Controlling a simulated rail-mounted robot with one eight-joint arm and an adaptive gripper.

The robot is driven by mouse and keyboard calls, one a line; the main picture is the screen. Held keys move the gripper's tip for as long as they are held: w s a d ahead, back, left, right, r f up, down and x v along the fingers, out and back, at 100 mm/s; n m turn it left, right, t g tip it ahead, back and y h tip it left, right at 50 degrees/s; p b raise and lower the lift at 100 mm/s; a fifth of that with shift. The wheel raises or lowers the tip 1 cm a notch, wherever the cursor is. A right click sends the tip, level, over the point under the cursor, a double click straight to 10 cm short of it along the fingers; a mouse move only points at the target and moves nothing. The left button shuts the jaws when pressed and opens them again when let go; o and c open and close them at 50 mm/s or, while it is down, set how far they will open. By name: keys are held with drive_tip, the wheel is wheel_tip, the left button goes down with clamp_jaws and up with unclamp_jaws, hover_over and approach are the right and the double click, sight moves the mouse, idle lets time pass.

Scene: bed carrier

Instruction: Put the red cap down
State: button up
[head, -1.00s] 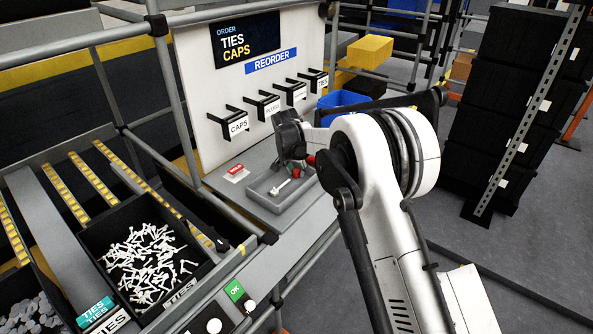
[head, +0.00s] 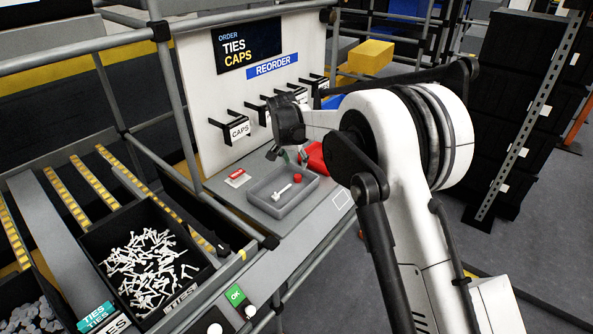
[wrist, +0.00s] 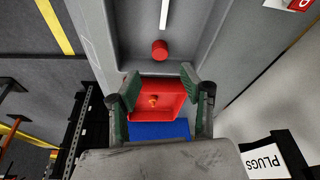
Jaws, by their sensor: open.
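The red cap (head: 298,178) sits on the floor of the grey tray (head: 281,213), beside a white tie (head: 282,192). In the wrist view the cap (wrist: 159,50) lies just beyond the fingertips, apart from them, with the tie (wrist: 164,14) past it. My gripper (head: 288,154) is at the back of the tray. Its green fingers (wrist: 160,76) are spread open with nothing between them.
A red bin (head: 316,157) is behind the tray, partly hidden by my arm; a small orange piece shows in it in the wrist view. A red-and-white card (head: 237,178) lies left of the tray. Labelled hooks (head: 238,130) stick out of the panel behind.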

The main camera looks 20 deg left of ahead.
drive_tip(key=shift+v, duration=2.1)
drive_tip(key=shift+d+r, duration=0.1)
drive_tip(key=s+d+r, duration=0.4)
drive_tip(key=d+r, duration=0.2)
drive_tip(key=d, duration=0.4)
drive_tip(key=s+d+r+t, duration=0.1)
drive_tip(key=s+d+r, duration=0.45)
drive_tip(key=d, duration=0.45)
drive_tip(key=s+d+r, duration=0.4)
drive_tip(key=d+r, duration=0.3)
drive_tip(key=d, duration=0.3)
drive_tip(key=s+d+f+t, duration=0.1)
drive_tip(key=s+d+f, duration=0.2)
drive_tip(key=s+d, duration=0.6)
drive_tip(key=s+d+f+t, duration=0.1)
drive_tip(key=s+d+f, duration=0.2)
drive_tip(key=s+d, duration=0.6)
drive_tip(key=s, duration=0.8)
drive_tip(key=shift+s+f+n, duration=0.2)
drive_tip(key=shift+f+n, duration=0.15)
drive_tip(key=shift+n, duration=0.05)
